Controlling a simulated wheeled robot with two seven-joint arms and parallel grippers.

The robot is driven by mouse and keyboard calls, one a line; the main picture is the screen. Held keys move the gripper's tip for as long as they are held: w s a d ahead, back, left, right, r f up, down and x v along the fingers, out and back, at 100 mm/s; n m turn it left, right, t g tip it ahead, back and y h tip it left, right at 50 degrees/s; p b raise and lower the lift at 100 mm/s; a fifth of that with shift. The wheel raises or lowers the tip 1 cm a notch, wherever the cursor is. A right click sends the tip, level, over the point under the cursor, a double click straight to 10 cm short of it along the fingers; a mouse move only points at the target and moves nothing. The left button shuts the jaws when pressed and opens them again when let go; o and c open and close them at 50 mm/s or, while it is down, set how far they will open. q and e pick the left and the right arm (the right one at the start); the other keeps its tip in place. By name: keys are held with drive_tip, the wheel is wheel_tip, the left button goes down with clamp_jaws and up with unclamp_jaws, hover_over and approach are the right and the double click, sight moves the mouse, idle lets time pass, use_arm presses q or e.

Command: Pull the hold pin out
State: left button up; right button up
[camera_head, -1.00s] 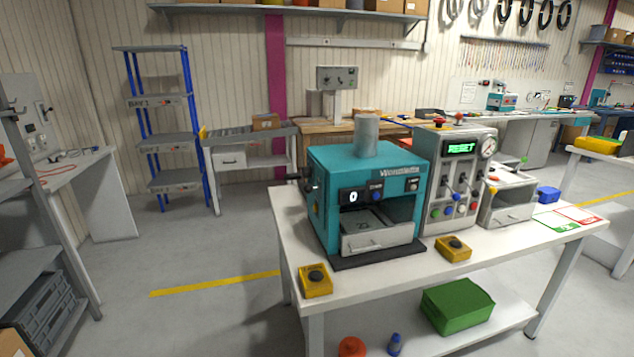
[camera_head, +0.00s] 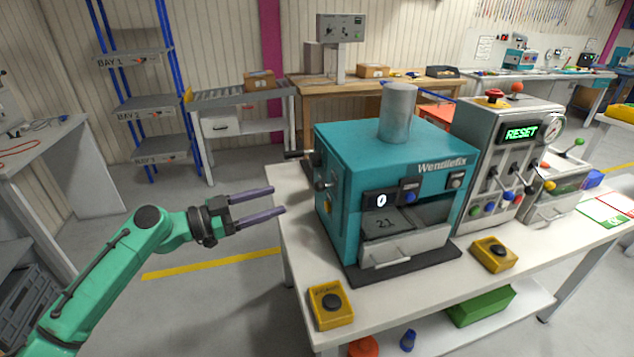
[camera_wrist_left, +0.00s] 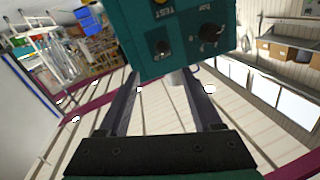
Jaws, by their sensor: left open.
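The teal machine (camera_head: 385,170) stands on the white table, its display reading 0. A dark pin-like rod (camera_head: 298,155) juts out of its left side; a dark knob (camera_head: 322,184) sits lower. I cannot tell for sure which is the hold pin. My left gripper (camera_head: 279,199) is open and empty, left of the machine, its fingers pointing toward it. In the left wrist view, the fingers (camera_wrist_left: 162,82) are apart below the machine's side panel (camera_wrist_left: 180,65), which carries a small TEST fitting (camera_wrist_left: 162,47) and a black knob (camera_wrist_left: 208,34). My right gripper is not in view.
A blue-framed shelf rack (camera_head: 140,100) stands behind. Floor left of the table is open.

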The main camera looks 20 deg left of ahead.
sight(315, 186)
use_arm(q)
drive_tip(key=p+x, duration=0.2)
drive_tip(key=x, duration=0.3)
drive_tip(key=p+x, duration=0.2)
drive_tip(key=x, duration=0.4)
drive_tip(key=shift+w+a, duration=0.15)
drive_tip(key=shift+w, duration=0.2)
drive_tip(key=shift+w+d+f, duration=0.2)
drive_tip(key=shift+c, duration=0.7)
clamp_jaws()
